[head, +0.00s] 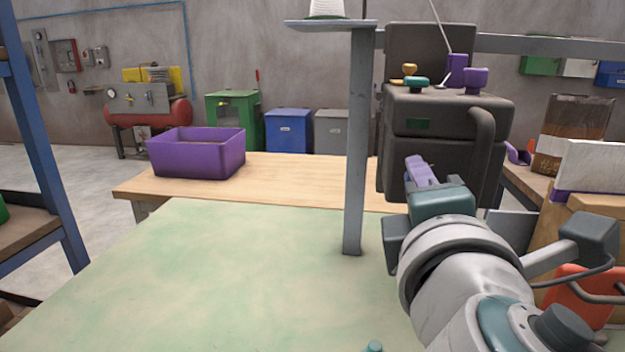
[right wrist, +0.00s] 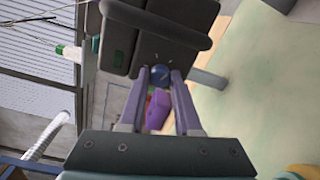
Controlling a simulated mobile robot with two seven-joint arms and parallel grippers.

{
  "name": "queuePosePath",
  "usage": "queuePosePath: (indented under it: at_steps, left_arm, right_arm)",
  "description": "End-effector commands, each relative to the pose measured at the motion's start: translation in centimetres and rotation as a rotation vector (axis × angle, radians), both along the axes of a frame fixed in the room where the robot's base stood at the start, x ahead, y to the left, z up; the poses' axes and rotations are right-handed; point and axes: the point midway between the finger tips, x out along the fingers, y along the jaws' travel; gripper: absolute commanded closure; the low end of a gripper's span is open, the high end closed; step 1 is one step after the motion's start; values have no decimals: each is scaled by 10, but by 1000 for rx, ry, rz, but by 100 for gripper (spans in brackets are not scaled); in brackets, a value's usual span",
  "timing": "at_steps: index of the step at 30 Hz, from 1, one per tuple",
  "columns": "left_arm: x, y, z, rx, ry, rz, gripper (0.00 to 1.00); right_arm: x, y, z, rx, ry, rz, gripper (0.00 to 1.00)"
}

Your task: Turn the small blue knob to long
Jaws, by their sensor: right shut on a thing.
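The small blue knob (right wrist: 160,75) is on the face of the dark grey machine (right wrist: 157,36), between the fingertips of my right gripper (right wrist: 159,78). The gripper is shut on it. I cannot read any mark or pointer on the knob. In the head view my right gripper (head: 420,170) reaches up to the front of the same dark machine (head: 440,118); the knob is hidden there behind the gripper. My left gripper is not in view.
A grey post (head: 357,150) stands left of my right arm. The green tabletop (head: 220,270) is mostly clear; a purple bin (head: 197,160) stands behind.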

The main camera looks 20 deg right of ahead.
Motion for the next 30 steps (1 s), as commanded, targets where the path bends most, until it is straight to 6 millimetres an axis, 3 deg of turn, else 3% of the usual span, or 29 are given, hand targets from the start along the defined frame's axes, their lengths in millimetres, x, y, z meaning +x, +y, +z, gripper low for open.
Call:
queuePosePath:
  at_steps: [5, 6, 14, 23, 30]
  left_arm:
    - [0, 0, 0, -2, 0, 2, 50]
    - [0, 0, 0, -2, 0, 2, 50]
    - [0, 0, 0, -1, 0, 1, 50]
    - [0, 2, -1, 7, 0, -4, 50]
    - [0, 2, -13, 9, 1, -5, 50]
  right_arm:
    - [0, 0, 0, 3, -2, 0, 100]
    - [0, 0, 0, 3, -2, 0, 67]
    - [0, 0, 0, 1, -1, 0, 38]
    - [-3, 2, -1, 2, 0, 1, 38]
    - [-37, 24, -3, 3, 4, 1, 38]
